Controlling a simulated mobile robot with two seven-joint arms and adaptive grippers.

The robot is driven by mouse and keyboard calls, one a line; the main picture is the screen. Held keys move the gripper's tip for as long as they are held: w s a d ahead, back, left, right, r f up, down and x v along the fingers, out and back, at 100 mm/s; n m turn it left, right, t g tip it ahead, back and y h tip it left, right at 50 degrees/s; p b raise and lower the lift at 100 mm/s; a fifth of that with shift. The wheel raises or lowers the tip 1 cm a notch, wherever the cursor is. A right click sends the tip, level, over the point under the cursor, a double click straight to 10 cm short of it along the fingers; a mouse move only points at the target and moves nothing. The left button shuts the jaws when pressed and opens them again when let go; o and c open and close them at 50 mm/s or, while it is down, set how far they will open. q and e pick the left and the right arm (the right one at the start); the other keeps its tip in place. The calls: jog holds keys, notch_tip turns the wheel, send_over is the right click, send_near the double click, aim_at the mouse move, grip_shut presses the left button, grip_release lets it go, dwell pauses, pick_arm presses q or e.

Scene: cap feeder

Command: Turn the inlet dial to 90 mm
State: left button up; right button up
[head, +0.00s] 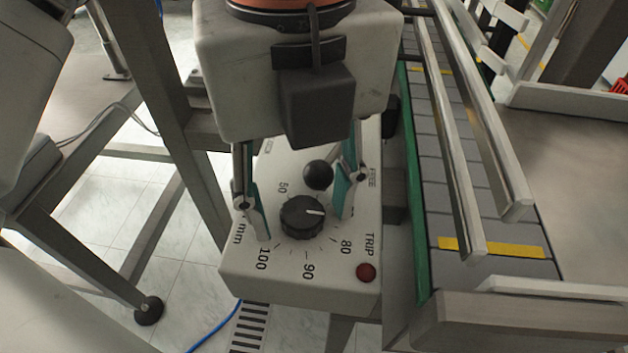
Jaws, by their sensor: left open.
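The inlet dial (301,220) is a black ribbed knob on a pale control box (335,288). Its white pointer line points to the right of the picture, short of the 80 mark. The 90 label (308,272) is below the dial, with 80 at lower right, 100 at lower left and 50 at upper left. My left gripper (301,226) is open over the box, with one teal-padded finger on each side of the dial. Narrow gaps seem to show between fingers and dial. The fingers and wrist hide part of the scale and panel. My right gripper is out of view.
A black ball knob (318,175) stands just behind the dial, between the fingers. A red round button or lamp (366,272) sits at the box's front right, by "TRIP". A grey conveyor (455,205) with metal rails runs along the right. Metal frame legs stand at left.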

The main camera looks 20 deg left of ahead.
pick_arm(q)
jog(key=shift+f, duration=0.1)
jog(key=c, duration=1.1)
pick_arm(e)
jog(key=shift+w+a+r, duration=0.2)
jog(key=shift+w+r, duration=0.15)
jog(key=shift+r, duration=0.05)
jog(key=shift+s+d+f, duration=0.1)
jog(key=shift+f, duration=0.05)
pick_arm(q)
jog(key=shift+m, duration=0.3)
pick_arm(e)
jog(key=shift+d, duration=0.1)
